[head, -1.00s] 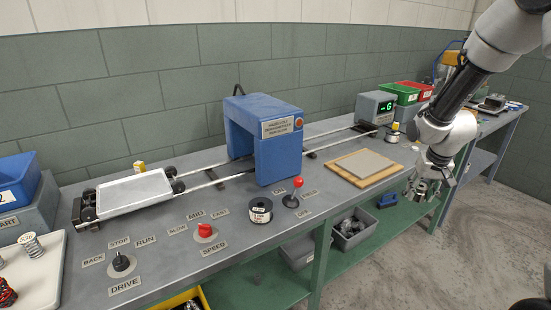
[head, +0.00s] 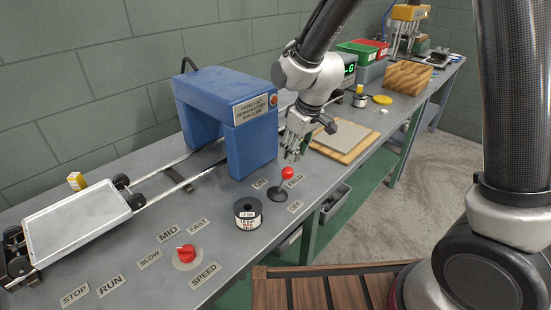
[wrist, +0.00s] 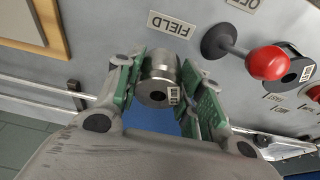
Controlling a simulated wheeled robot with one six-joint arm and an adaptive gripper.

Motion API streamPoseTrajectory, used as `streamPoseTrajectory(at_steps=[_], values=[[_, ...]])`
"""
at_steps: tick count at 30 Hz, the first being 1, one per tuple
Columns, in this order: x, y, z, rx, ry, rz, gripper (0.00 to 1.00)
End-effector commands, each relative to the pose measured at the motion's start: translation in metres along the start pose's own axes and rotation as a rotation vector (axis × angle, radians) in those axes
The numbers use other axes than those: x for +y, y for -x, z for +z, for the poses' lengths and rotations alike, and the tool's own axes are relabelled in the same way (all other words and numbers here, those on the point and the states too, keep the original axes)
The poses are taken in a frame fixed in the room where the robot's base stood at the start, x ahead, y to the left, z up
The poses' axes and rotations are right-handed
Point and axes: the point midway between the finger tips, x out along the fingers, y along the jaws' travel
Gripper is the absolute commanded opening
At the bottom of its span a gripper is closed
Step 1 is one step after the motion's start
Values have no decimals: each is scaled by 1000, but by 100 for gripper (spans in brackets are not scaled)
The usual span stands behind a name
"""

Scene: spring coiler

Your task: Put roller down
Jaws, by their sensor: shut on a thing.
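My gripper (head: 293,145) is over the bench, right of the blue arch and behind the red-balled lever in the head view. In the wrist view, its green-padded fingers (wrist: 158,90) are shut on a short steel roller (wrist: 158,68) with a dark centre hole and a small label. The roller appears held above the grey bench top (wrist: 140,25), near the FIELD label (wrist: 170,24). In the head view the fingers largely hide it, and its exact height is hard to tell.
The red-balled lever (head: 287,174) and black spool (head: 248,212) stand close by. The blue arch (head: 240,115) spans the rails. A grey pad on a wooden board (head: 345,138) lies right of the gripper. A white tray (head: 75,222) sits on the rail carriage.

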Motion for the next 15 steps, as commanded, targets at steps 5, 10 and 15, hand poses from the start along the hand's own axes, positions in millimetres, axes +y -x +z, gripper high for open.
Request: streamPoseTrajectory(at_steps=[5, 10, 15], values=[[1, -29, 8, 0, -2, 1, 0], [1, -42, 11, 1, -3, 1, 0], [1, -66, 18, -1, -4, 1, 0]])
